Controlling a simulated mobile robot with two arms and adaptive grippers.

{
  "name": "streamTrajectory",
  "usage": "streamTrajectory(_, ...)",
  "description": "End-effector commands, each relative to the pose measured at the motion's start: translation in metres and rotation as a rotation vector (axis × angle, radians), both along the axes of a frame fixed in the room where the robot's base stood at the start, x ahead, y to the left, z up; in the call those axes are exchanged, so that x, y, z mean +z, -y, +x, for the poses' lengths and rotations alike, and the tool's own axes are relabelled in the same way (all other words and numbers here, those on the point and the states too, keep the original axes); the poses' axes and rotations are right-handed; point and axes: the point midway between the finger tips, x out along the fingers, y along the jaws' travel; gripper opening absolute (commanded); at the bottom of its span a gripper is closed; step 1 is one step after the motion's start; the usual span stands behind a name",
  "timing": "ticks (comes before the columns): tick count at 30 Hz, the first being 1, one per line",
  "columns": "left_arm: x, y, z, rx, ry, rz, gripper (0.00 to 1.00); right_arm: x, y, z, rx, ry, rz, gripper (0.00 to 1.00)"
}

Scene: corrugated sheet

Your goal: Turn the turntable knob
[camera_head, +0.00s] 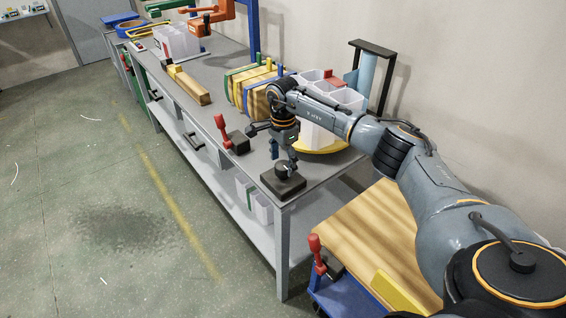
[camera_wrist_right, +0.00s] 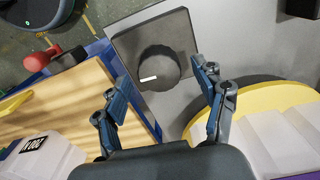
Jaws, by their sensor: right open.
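The turntable knob (camera_head: 282,170) is a dark round dial on a square dark base (camera_head: 284,186) at the near corner of the grey workbench. In the right wrist view the knob (camera_wrist_right: 158,66) carries a short white mark, and its base (camera_wrist_right: 180,28) lies around it. My right gripper (camera_head: 284,160) points down just above the knob. In the right wrist view its open fingers (camera_wrist_right: 161,82) are apart, with the knob showing between and beyond them; contact cannot be told. The yellow turntable (camera_head: 320,147) bears white bins and is partly hidden by my arm. My left gripper is not in view.
A red-handled lever (camera_head: 221,127) on a dark base stands left of my gripper on the bench. Striped wooden blocks (camera_head: 240,92) stand behind. A wooden board (camera_head: 360,235) on a blue cart, with another red handle (camera_head: 314,245), lies nearer. Floor to the left is clear.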

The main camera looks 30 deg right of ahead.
Motion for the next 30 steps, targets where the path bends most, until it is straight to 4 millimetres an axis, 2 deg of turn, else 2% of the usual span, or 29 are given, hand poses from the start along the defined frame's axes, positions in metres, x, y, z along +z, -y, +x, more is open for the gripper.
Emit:
streamTrajectory(5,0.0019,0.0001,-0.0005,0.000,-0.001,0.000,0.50,-0.0124,-0.0002,0.0000,0.001,0.000,0.000,0.71)
streamTrajectory(13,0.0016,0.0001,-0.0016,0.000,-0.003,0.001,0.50,-0.0143,-0.0001,0.0000,0.001,0.000,-0.001,0.71)
streamTrajectory(14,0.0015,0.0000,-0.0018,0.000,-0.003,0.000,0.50,-0.0142,-0.0002,0.0000,0.001,0.000,0.000,0.69)
streamTrajectory(21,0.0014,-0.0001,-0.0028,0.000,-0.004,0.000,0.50,-0.0140,-0.0001,0.0000,0.001,0.000,0.000,0.20)
streamTrajectory(22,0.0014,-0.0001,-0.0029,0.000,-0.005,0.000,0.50,-0.0139,-0.0001,0.0000,0.001,0.000,0.000,0.16)
streamTrajectory(30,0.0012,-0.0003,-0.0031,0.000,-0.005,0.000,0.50,-0.0138,0.0001,0.0001,-0.022,0.001,0.000,0.16)
